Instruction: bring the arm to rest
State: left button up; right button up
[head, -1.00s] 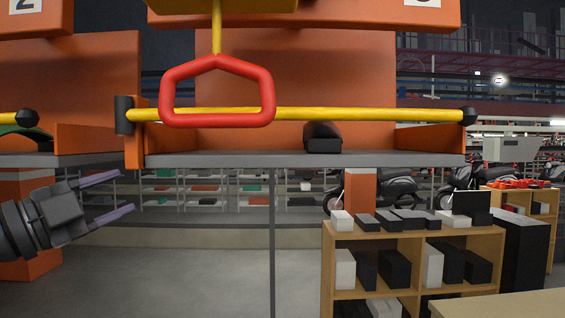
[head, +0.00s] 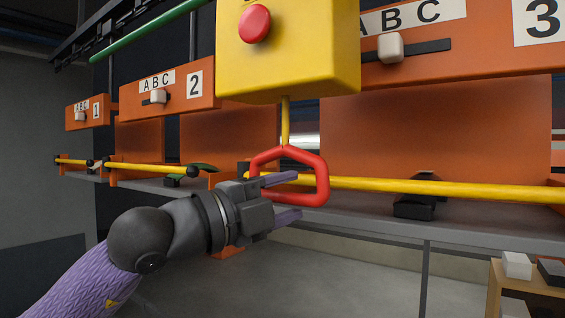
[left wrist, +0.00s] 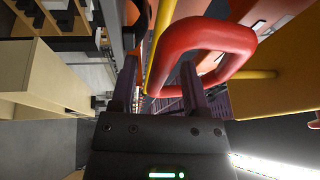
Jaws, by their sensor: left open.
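My right gripper is not in view.
The yellow box (head: 310,50) with a red button (head: 255,24) hangs above. A yellow bar (head: 440,188) runs along the front of a grey shelf (head: 370,220). A black object (head: 415,205) sits on the shelf. Orange panels with slider knobs (head: 390,46) stand behind. A wooden rack (head: 510,290) is at lower right.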

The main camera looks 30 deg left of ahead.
pick_arm(q)
jog(key=shift+w+d, duration=0.1)
jog(key=shift+w, duration=0.1)
jog(key=shift+a+f, duration=0.1)
jog(key=shift+a, duration=0.1)
jog(key=shift+d, duration=0.1)
grip_shut()
dwell(1.0)
